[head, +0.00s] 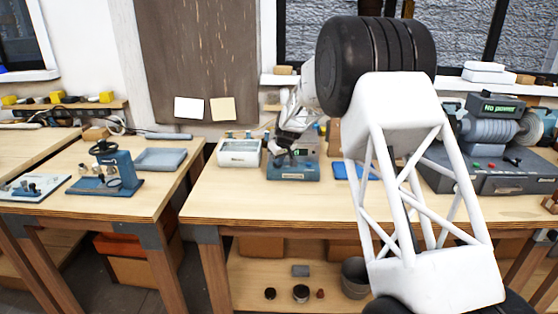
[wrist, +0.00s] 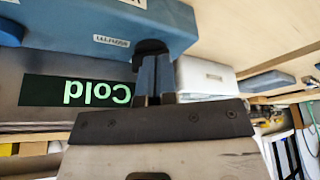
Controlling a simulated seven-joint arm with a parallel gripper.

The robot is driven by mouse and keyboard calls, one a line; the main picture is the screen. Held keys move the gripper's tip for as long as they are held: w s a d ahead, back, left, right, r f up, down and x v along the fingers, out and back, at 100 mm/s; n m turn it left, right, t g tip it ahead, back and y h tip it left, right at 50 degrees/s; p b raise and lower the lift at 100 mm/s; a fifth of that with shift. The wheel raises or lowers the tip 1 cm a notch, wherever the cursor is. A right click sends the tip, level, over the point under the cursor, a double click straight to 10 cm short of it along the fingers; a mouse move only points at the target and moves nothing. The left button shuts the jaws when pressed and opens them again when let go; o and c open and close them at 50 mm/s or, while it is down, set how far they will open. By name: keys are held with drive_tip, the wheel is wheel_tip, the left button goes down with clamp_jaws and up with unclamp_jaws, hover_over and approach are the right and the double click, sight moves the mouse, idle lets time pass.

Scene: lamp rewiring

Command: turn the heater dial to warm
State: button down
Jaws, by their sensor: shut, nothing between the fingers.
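The heater is a blue box (head: 293,172) on the middle workbench. It also fills the upper left of the wrist view (wrist: 75,22), which shows it upside down. A display with green letters reading "Cold" (wrist: 97,92) shows there. A dark round knob (wrist: 150,46), which looks like the dial, sits on the heater right at my fingertips. My gripper (wrist: 153,75) is shut, with nothing between its fingers, and points at this knob. I cannot tell whether the tips touch it. In the head view my gripper (head: 281,157) is in front of the heater and hides part of it.
A white box (head: 239,153) stands just left of the heater. A blue tray (head: 348,172) lies to its right, partly behind my arm. A grey machine with a "No power" display (head: 498,108) stands at the right. The bench front is clear.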

drive_tip(key=shift+a+m, duration=0.1)
drive_tip(key=shift+m, duration=0.2)
drive_tip(key=shift+a+m+t+h, duration=0.2)
drive_tip(key=shift+m+h, duration=0.25)
drive_tip(key=shift+m, duration=0.6)
drive_tip(key=shift+a+m+t+h, duration=0.2)
drive_tip(key=shift+m+h, duration=0.25)
drive_tip(key=shift+m, duration=0.6)
drive_tip(key=shift+w+a, duration=0.15)
drive_tip(key=shift+a, duration=0.15)
drive_tip(key=shift+w+d+f, duration=0.1)
drive_tip(key=shift+w+d, duration=0.05)
drive_tip(key=shift+d, duration=0.05)
drive_tip(key=shift+w+d, duration=0.15)
drive_tip(key=shift+d, duration=0.45)
drive_tip(key=shift+f, duration=0.15)
